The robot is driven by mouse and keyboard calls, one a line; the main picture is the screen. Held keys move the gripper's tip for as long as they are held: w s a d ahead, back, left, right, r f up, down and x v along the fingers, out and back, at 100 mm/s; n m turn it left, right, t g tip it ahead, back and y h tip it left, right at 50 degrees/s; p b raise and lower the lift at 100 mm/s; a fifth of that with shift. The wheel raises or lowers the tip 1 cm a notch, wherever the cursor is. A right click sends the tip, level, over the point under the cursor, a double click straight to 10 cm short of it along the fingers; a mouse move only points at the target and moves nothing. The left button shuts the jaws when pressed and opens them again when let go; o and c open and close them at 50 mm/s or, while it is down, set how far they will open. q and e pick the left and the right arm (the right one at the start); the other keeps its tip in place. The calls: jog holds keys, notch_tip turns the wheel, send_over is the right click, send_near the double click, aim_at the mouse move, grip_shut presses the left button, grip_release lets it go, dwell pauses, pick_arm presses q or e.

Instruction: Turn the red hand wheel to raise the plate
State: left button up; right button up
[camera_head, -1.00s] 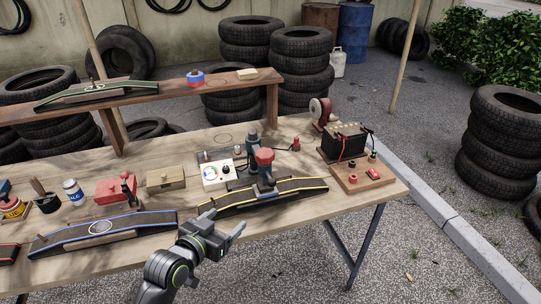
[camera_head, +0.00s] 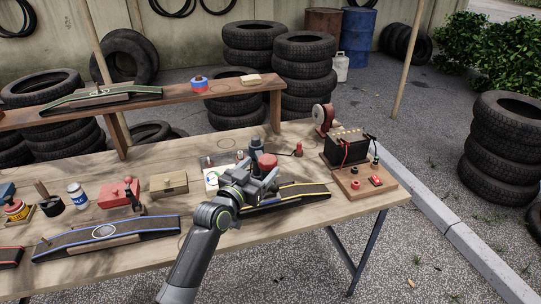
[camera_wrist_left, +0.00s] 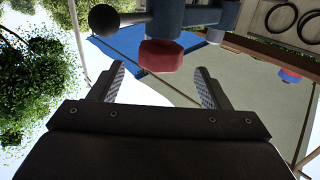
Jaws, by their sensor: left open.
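The red wheel-like top (camera_head: 267,161) sits on a blue-grey post device near the middle of the table, behind the black ramp with yellow edging (camera_head: 305,190). My left gripper (camera_head: 268,180) is in front of it and partly covers the device. In the left wrist view, which appears upside down, the open fingers (camera_wrist_left: 160,90) are empty. The red top (camera_wrist_left: 160,56) shows beyond the fingertips, roughly between them, apart from both. A dark ball knob (camera_wrist_left: 103,19) on a bar is beside it. I cannot make out the plate. My right gripper is out of view.
A white panel with a coloured dial (camera_head: 211,178) is partly hidden behind my left arm. A battery on a wooden board (camera_head: 347,150) stands to the right, with a red wheel stand (camera_head: 323,117) behind it. A wooden box (camera_head: 169,184) and red block (camera_head: 118,193) are left.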

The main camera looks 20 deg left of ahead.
aim_at(272, 155)
pick_arm(q)
jog(key=shift+x, duration=3.35)
jog(key=shift+c, duration=0.4)
